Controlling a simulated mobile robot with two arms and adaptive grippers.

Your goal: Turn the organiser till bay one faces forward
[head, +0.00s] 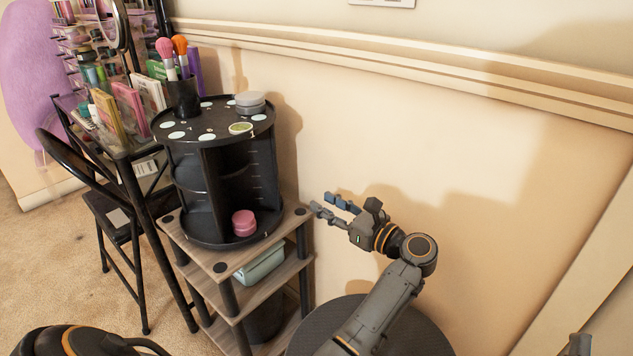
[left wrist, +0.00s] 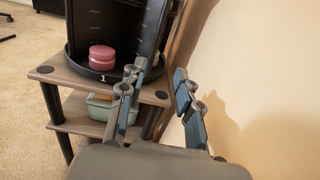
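The organiser (head: 205,165) is a round black carousel with a dotted lid, upright on a small wooden shelf stand. Pink stacked jars (head: 243,222) sit in an open bay at its lower front right. In the left wrist view, the organiser's base rim (left wrist: 88,70) carries a white "1" just below the pink jars (left wrist: 102,57). My left gripper (head: 328,206) is right of the organiser, near the wall, apart from it. Its fingers (left wrist: 160,88) are spread with nothing between them. A grey tip at the head view's bottom right may be my right gripper (head: 580,345); its fingers cannot be made out.
A black cup with brushes (head: 183,98) and a grey round tin (head: 250,102) stand on the organiser's lid. The shelf stand (head: 225,263) holds a teal box (head: 262,265) below. A cluttered glass desk (head: 120,125) and folding chair crowd the left. The wall (head: 440,130) is close behind.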

